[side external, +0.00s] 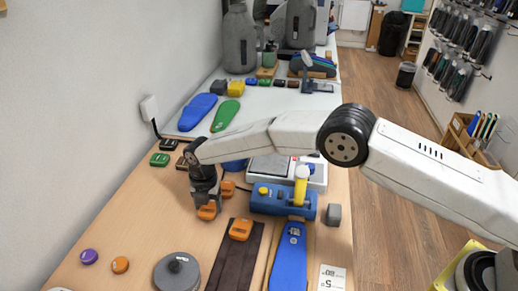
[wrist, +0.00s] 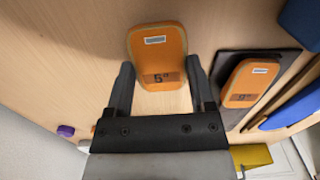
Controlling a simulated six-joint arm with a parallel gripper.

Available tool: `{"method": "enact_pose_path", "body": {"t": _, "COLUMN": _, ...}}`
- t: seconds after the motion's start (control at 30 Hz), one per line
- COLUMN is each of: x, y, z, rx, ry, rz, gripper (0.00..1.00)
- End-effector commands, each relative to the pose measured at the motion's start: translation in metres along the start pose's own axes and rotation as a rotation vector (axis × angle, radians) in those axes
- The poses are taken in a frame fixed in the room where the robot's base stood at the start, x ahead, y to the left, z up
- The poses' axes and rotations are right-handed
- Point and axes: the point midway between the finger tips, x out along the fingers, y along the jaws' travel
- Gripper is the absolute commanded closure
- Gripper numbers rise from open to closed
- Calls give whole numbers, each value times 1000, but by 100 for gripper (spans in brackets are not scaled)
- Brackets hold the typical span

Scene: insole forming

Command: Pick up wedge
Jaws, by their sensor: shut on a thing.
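An orange wedge (wrist: 157,56) marked 5° sits between the two fingers of my gripper (wrist: 160,80) in the wrist view. In the side view the gripper (side external: 207,200) points down with this orange wedge (side external: 207,212) at its fingertips, low over the wooden table. The gripper is shut on it. I cannot tell whether the wedge is clear of the table. A second orange wedge (side external: 241,229), marked 9° in the wrist view (wrist: 250,83), lies on a dark strip to the right. Another orange piece (side external: 227,188) lies just behind the gripper.
The dark strip (side external: 228,264) and a blue insole (side external: 289,262) lie at the front. A blue fixture with a yellow handle (side external: 283,202) stands to the right. A grey disc (side external: 176,273), purple piece (side external: 89,257) and orange disc (side external: 120,265) are front left. Bare table lies left of the gripper.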

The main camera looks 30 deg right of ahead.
Motion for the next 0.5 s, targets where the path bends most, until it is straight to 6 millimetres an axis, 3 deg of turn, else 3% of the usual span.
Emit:
{"method": "enact_pose_path", "body": {"t": 0.13, "x": -19, "y": 0, "z": 0, "rx": 0, "ry": -1, "rz": 1, "gripper": 93}}
{"method": "enact_pose_path", "body": {"t": 0.5, "x": -49, "y": -24, "z": -11, "rx": 0, "ry": 0, "rz": 0, "gripper": 93}}
